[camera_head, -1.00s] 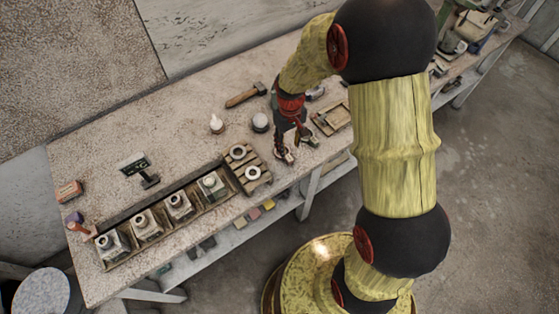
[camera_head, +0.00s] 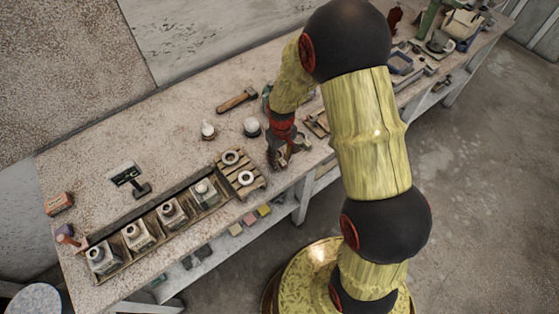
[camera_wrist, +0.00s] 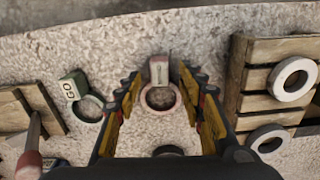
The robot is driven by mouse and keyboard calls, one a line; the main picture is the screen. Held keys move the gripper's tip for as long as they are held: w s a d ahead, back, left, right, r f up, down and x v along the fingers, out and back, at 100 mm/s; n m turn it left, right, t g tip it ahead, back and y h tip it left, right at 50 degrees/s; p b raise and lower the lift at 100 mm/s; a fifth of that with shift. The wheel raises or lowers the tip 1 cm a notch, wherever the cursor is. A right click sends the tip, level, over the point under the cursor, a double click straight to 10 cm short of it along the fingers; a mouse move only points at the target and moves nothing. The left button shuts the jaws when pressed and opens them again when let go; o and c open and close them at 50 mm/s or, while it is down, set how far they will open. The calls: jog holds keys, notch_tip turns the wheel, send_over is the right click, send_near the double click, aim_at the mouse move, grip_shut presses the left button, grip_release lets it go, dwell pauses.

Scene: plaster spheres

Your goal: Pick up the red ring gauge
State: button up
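The red ring gauge (camera_wrist: 160,98) lies flat on the speckled bench, a faded pinkish ring with a tab pointing away from me. My gripper (camera_wrist: 159,80) is open in the wrist view, with one yellow-and-black finger on each side of the gauge. No finger clearly touches it, and how high the tips are above the bench is hard to tell. In the head view my gripper (camera_head: 277,160) is down near the bench's front edge, and I cannot make out the red gauge there.
A green ring gauge (camera_wrist: 88,107) marked GO lies left of my gripper. A wooden pallet (camera_wrist: 256,78) with white rings stands close on the right. A wooden tray (camera_wrist: 14,112) is at far left. A hammer (camera_head: 237,100) and a rack of bottles (camera_head: 155,247) share the bench.

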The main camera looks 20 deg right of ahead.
jog(key=shift+c, duration=1)
jog(key=c, duration=0.7)
grip_shut()
jog(key=shift+r, duration=0.1)
